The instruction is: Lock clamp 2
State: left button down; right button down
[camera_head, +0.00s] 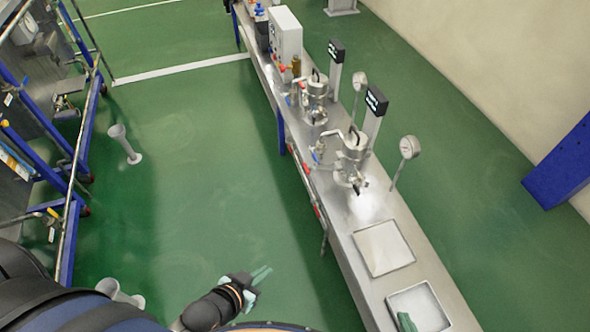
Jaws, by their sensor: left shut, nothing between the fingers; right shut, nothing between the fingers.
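Two steel vessels with lids stand on a long narrow steel bench (365,215). The nearer vessel (353,150) has a dark handle on top and small metal clamp parts around its body. The farther vessel (317,88) looks alike. The clamps are too small to tell whether they are locked, and I cannot read which is clamp 2. My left gripper (258,276) is shut and empty, over the green floor left of the bench. My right gripper (406,322) shows only as a green fingertip at the bottom edge, over the nearer tray; it is shut and empty.
Round gauges (409,147) and dark display posts (376,101) stand beside the vessels. A blue-framed rack (75,190) is at left.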

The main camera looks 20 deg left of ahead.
aim_at(316, 167)
jog(key=i+j, duration=0.1)
jog(key=j, duration=0.25)
jog(key=i+j, duration=0.1)
jog(key=j, duration=0.25)
jog(key=i+j, duration=0.1)
jog(key=j, duration=0.3)
jog(key=i+j, duration=0.1)
jog(key=j, duration=0.25)
jog(key=i+j, duration=0.1)
jog(key=j, duration=0.25)
